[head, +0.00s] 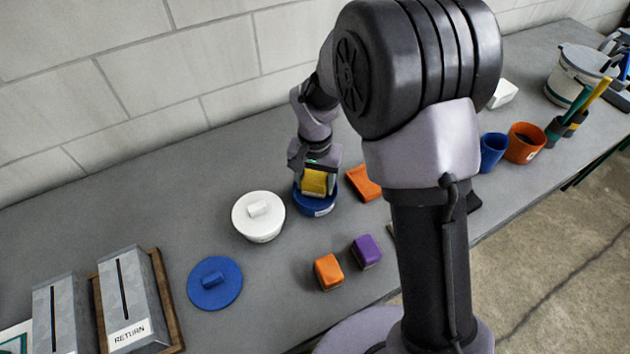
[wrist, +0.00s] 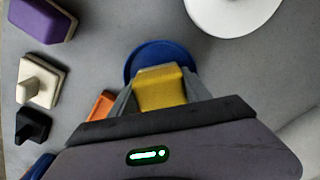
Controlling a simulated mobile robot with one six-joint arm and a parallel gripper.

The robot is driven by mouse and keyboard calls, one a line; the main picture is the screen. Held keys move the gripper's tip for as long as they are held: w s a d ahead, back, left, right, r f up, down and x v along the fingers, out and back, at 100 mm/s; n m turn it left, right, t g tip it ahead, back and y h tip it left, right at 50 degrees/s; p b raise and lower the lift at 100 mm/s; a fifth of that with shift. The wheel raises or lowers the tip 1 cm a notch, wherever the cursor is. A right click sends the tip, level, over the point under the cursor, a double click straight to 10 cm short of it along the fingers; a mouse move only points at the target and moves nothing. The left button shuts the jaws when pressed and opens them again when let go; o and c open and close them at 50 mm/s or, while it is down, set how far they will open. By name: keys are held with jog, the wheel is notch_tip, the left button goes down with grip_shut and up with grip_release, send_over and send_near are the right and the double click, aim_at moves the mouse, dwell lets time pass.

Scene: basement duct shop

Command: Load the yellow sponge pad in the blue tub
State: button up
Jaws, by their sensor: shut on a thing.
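The yellow sponge pad (head: 315,182) is held in my gripper (head: 316,186), directly over the blue tub (head: 318,208) in the head view. In the wrist view the pad (wrist: 162,88) sits between the two grey fingers of my gripper (wrist: 163,95). The blue tub's rim (wrist: 143,55) shows behind and around the pad there. The tub is open on top. I cannot tell how far the pad reaches into it, and the tub's inside is mostly hidden. The blue lid (head: 214,284) lies on the table at the left.
A white lidded tub (head: 258,217) stands just left of the blue tub. An orange block (head: 328,271) and a purple block (head: 366,251) lie in front. An orange item (head: 362,183) is close on the right. Grey boxes (head: 128,300) stand at far left.

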aim_at(315, 177)
jog(key=shift+f+b, duration=0.3)
jog(key=shift+f, duration=0.1)
dwell(1.0)
jog(key=shift+r, duration=0.1)
notch_tip(315, 177, up, 7)
jog(key=p, duration=0.5)
dwell(0.5)
